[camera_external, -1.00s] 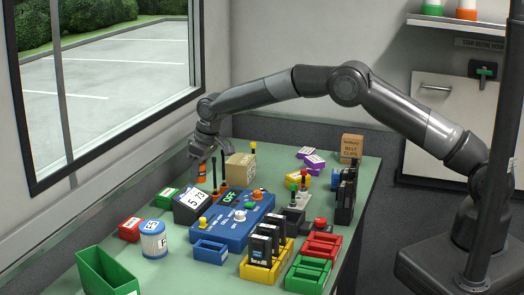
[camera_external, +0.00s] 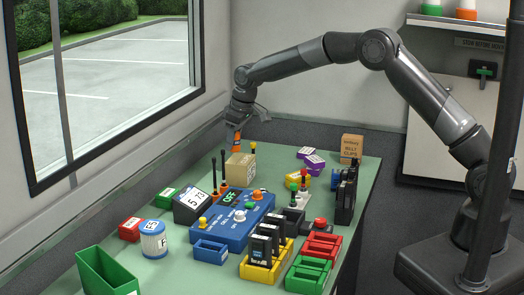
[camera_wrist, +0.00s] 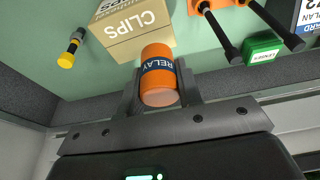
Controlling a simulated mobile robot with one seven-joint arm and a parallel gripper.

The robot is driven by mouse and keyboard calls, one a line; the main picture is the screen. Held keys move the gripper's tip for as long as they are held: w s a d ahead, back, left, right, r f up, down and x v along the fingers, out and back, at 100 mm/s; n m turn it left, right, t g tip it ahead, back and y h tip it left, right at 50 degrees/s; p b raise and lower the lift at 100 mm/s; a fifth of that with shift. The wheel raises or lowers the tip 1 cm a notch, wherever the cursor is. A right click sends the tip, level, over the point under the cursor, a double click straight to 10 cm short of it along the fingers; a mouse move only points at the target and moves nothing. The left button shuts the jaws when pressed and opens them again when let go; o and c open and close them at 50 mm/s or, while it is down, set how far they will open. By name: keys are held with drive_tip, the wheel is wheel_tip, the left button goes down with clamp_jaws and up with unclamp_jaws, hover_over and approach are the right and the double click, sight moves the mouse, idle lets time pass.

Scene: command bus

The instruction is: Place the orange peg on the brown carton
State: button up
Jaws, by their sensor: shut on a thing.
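The orange peg (camera_wrist: 158,75), with a dark band reading RELAY, is between the two fingers of my gripper (camera_wrist: 160,90) in the wrist view. In the external view the orange peg (camera_external: 237,141) hangs below my gripper (camera_external: 240,125), just above or behind the tan-brown carton (camera_external: 240,167). In the wrist view a carton marked CLIPS (camera_wrist: 132,27) lies just beyond the peg; I cannot tell whether they touch. Another brown carton, marked BELT CLIPS (camera_external: 351,147), stands at the back right of the table.
A yellow-and-black peg (camera_wrist: 70,50) stands beside the carton. Purple boxes (camera_external: 310,158) lie to the right. The window wall is close on the left.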

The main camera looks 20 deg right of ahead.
drive_tip(key=w+d+r+m, duration=0.1)
drive_tip(key=w+d, duration=0.1)
drive_tip(key=d, duration=0.4)
drive_tip(key=w+d+r+m, duration=0.1)
drive_tip(key=d+r, duration=0.1)
drive_tip(key=d, duration=0.5)
wheel_tip(320, 180, up, 3)
drive_tip(key=m+h, duration=0.2)
drive_tip(key=m, duration=0.3)
hover_over(353, 135)
drive_tip(key=shift+t, duration=0.5)
drive_tip(key=shift+s+d+f, duration=0.1)
drive_tip(key=shift+s+f, duration=0.1)
drive_tip(key=shift+f, duration=1.65)
drive_tip(key=shift+s+d+f, duration=0.1)
drive_tip(key=shift+s+f, duration=0.1)
drive_tip(key=shift+f, duration=1.6)
drive_tip(key=shift+f, duration=0.1)
drive_tip(key=o, duration=1)
